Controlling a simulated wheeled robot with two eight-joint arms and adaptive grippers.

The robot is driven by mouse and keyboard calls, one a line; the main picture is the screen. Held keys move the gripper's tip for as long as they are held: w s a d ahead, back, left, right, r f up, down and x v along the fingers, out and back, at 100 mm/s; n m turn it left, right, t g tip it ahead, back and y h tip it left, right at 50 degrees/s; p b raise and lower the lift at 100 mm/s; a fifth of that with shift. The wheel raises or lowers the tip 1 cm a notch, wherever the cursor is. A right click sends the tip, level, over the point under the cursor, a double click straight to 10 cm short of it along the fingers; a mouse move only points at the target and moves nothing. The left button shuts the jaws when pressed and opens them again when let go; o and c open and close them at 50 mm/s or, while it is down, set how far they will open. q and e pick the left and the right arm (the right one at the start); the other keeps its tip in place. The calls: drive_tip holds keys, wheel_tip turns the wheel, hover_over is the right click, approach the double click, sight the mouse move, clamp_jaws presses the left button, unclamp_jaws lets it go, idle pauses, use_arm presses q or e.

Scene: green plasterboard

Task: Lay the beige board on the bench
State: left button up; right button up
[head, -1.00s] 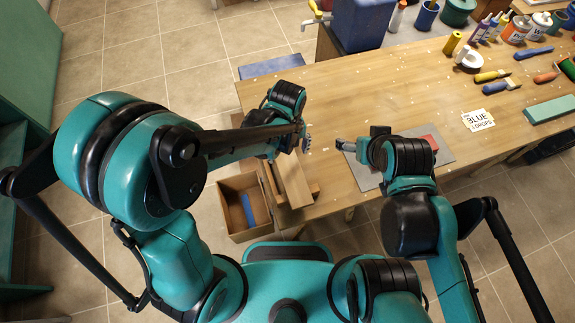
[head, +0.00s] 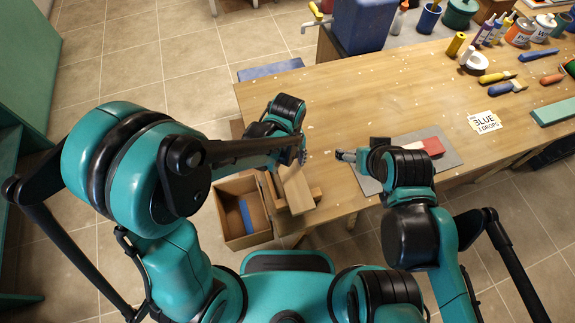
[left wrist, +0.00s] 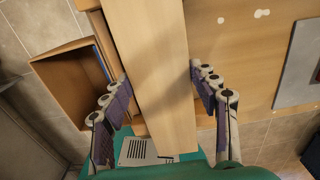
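The beige board (head: 297,191) is a long flat plank at the bench's left front corner, over the stacked wood there. In the left wrist view the board (left wrist: 155,70) runs lengthwise between the fingers of my left gripper (left wrist: 158,75). In the head view my left gripper (head: 301,155) is at the board's far end, mostly hidden by my arm. The wooden bench (head: 330,100) has a clear surface to the right. My right gripper (head: 347,155) is above the grey mat; its finger opening is unclear.
An open box (head: 232,229) with a blue item stands left of the board. A grey mat (head: 452,158) with a red block (head: 432,146) lies under my right arm. A label card (head: 486,121), brushes and paint cans occupy the bench's right side. The bench's middle is free.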

sight(287, 165)
idle(0.4)
use_arm(q)
drive_tip(key=shift+r+p, duration=2.25)
drive_tip(key=shift+r, duration=0.8)
drive_tip(key=shift+f, duration=0.1)
